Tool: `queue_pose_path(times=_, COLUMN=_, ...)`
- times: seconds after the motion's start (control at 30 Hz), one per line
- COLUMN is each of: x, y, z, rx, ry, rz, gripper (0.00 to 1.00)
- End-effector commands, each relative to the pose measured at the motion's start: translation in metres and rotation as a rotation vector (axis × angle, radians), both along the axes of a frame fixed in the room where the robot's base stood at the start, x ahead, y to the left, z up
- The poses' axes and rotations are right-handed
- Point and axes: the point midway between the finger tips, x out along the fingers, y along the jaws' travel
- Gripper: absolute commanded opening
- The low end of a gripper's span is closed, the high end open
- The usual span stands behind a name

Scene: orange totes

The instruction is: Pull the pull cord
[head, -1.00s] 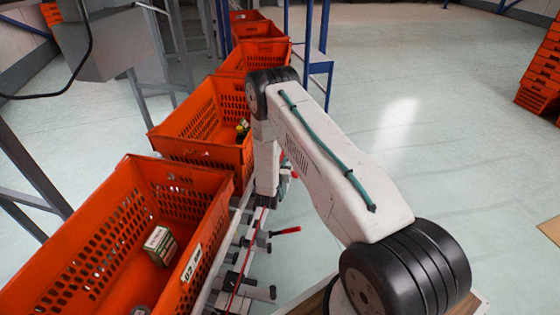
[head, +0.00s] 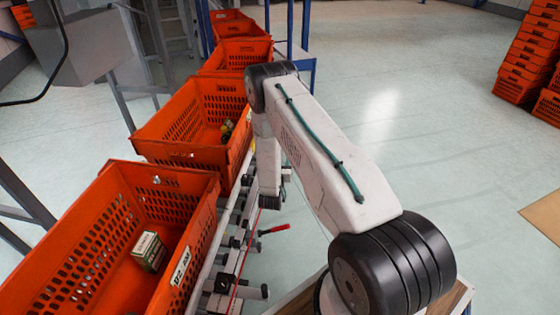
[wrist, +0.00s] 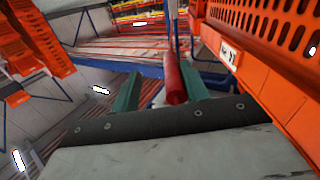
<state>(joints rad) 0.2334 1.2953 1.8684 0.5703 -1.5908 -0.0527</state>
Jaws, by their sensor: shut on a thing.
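The pull cord (head: 237,285) is a thin red line running along the side of the conveyor frame in the head view. In the wrist view, a thick red piece (wrist: 174,82) of it shows between the two green fingers of my gripper (wrist: 160,90). My gripper is shut on it. In the head view my arm reaches down beside the frame, and my fingertips are too small or hidden to make out there.
Orange totes (head: 195,205) stand in a row on the conveyor at the left; the nearest holds a small box (head: 149,252). A red-tipped lever (head: 274,229) sticks out from the frame. Stacked orange crates (head: 523,70) stand far right. The floor between is clear.

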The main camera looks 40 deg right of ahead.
Motion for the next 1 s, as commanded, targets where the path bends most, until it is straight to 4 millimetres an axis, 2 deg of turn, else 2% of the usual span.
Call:
queue_pose_path(times=0.13, x=-0.010, y=0.008, z=-0.002, rx=0.001, ry=0.006, rz=-0.003, gripper=0.40)
queue_pose_path(times=0.5, x=-0.050, y=0.050, z=-0.001, rx=0.000, ry=0.006, rz=-0.001, gripper=0.40)
queue_pose_path(times=1.0, x=-0.054, y=0.056, z=0.000, rx=0.000, ry=0.000, rz=0.000, gripper=0.40)
